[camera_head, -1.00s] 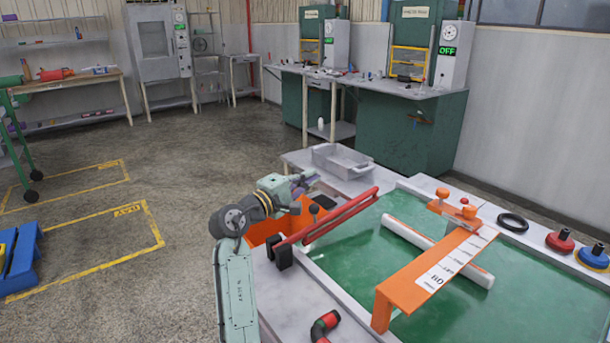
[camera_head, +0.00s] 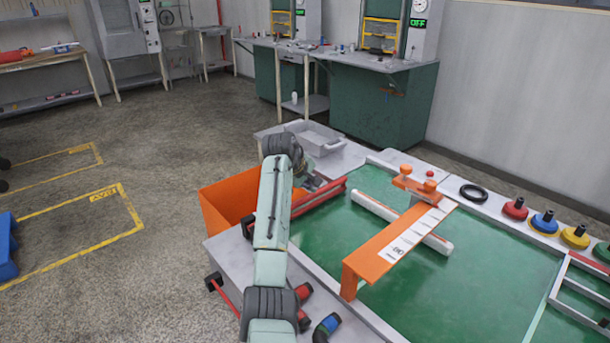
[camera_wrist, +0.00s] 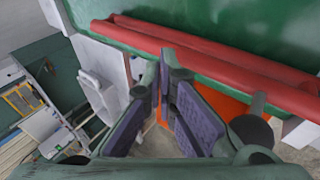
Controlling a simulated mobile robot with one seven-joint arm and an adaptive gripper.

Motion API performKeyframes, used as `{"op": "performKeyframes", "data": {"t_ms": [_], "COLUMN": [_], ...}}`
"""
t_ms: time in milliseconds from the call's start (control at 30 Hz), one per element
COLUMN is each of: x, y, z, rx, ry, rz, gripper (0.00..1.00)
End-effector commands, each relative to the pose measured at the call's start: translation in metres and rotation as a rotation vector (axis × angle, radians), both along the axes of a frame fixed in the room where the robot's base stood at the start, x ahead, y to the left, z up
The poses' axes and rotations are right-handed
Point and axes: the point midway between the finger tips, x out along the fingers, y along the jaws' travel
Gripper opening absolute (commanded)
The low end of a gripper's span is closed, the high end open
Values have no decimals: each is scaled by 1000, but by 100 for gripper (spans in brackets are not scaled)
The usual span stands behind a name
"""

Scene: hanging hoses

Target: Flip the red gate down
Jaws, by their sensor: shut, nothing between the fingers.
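The red gate (camera_head: 318,197) is a pair of long red bars along the left edge of the green table (camera_head: 480,270). My arm hides part of it in the head view. In the wrist view, the red bars (camera_wrist: 215,58) run across the top, beside the green surface. My gripper (camera_wrist: 162,75) is shut and empty, with its fingertips close to the bars' near side. Whether they touch cannot be told. In the head view, my gripper (camera_head: 310,182) is small and partly hidden, by the gate's far end.
An orange bin (camera_head: 222,205) stands left of the gate, under my arm. A grey tray (camera_head: 315,138) sits beyond. An orange bridge (camera_head: 395,245) and white tube (camera_head: 375,208) lie over the green surface. Red (camera_head: 303,292) and blue (camera_head: 327,325) fittings are near my arm.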

Motion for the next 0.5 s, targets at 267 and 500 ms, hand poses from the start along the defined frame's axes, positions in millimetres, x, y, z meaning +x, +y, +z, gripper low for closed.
{"op": "performKeyframes", "data": {"t_ms": [267,500], "x": [2,2], "y": [-3,-4], "z": [-24,-30], "rx": [5,6], "ry": [8,8], "rz": [0,-1], "gripper": [0,0]}}
